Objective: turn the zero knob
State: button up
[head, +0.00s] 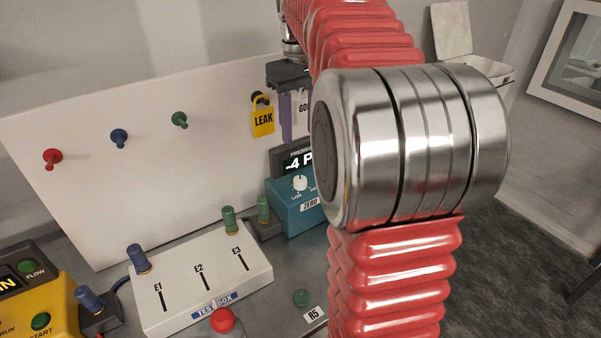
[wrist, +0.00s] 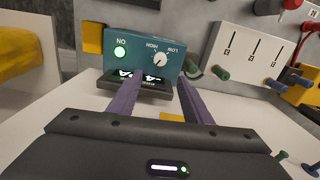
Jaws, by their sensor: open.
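The zero knob is a small white dial (head: 300,183) on the front of a teal box (head: 291,212), above a ZERO label. My gripper (head: 287,137) hangs above and behind the box, near the white board.
A white test box (head: 200,285) with slots E1 to E3 stands left of the teal box, with green plugs (head: 263,209) between. A yellow LEAK tag (head: 263,117) and coloured pegs (head: 119,137) are on the white board (head: 80,215). A yellow unit (head: 55,315) is front left.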

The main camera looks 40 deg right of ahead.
aim_at(300, 178)
notch_tip(300, 178, down, 13)
jog(key=shift+f, duration=0.2)
dwell(0.4)
jog(key=shift+c, duration=0.7)
jog(key=c, duration=0.9)
